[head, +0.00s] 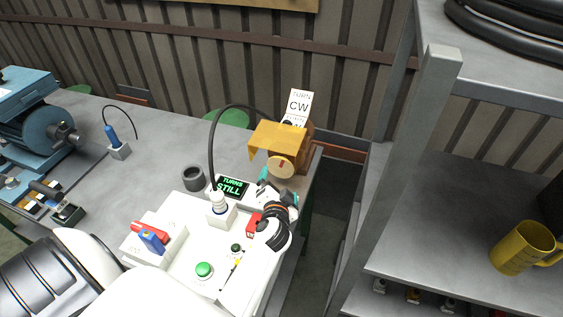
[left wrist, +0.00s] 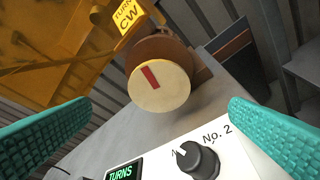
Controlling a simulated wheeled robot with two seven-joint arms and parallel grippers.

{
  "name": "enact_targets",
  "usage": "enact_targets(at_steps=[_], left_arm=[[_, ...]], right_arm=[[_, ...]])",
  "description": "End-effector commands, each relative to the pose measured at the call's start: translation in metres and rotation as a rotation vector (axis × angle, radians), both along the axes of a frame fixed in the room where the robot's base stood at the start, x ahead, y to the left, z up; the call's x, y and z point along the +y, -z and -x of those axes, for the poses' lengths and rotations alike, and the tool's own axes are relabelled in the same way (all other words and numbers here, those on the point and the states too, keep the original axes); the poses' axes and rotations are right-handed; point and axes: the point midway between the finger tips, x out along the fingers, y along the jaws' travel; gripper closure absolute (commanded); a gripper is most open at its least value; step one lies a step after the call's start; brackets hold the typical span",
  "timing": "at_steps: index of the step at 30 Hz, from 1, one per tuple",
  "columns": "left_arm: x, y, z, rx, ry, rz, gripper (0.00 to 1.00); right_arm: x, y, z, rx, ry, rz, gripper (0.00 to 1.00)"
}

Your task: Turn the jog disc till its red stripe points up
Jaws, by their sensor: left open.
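The jog disc (head: 280,168) is a pale cream round face on the orange machine at the table's right end. Its short red stripe (head: 282,163) lies from near the centre towards the upper edge, close to upright in the head view. In the left wrist view the disc (left wrist: 162,92) sits ahead between the fingers, its stripe (left wrist: 150,77) leaning a little to the upper left. My left gripper (head: 277,191) is open, just in front of and below the disc; its teal fingers stand apart from it. My right gripper is not in view.
A white panel with a green button (head: 204,270), a dark knob (left wrist: 200,160) and a display reading "TURNS STILL" (head: 232,186) lies below. A grey shelf post (head: 400,180) stands at right.

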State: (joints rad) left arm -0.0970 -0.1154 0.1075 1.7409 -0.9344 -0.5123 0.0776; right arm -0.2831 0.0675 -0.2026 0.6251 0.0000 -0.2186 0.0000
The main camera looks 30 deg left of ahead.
Motion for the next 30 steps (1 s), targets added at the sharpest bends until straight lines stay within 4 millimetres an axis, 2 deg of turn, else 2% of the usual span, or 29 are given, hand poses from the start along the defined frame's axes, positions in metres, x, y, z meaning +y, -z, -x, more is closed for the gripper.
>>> enact_targets(at_steps=[3,7,11,15,20,30], left_arm=[[0.012,0.003,-0.019,0.000,-0.002,-0.002,0.00],[0.024,0.011,-0.041,0.000,-0.001,0.000,0.00],[0.035,0.019,-0.061,0.001,-0.002,-0.001,0.00],[0.044,0.025,-0.077,0.001,-0.001,-0.001,0.00],[0.049,0.029,-0.086,0.001,-0.001,0.000,0.00],[0.051,0.029,-0.089,0.000,-0.001,0.001,0.00]], right_arm=[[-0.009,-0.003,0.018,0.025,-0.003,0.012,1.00],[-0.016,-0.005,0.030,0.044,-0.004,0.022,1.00],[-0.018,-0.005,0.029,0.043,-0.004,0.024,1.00],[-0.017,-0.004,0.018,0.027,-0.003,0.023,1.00],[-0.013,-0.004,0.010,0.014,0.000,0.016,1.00],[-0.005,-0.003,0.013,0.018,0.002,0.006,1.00]])
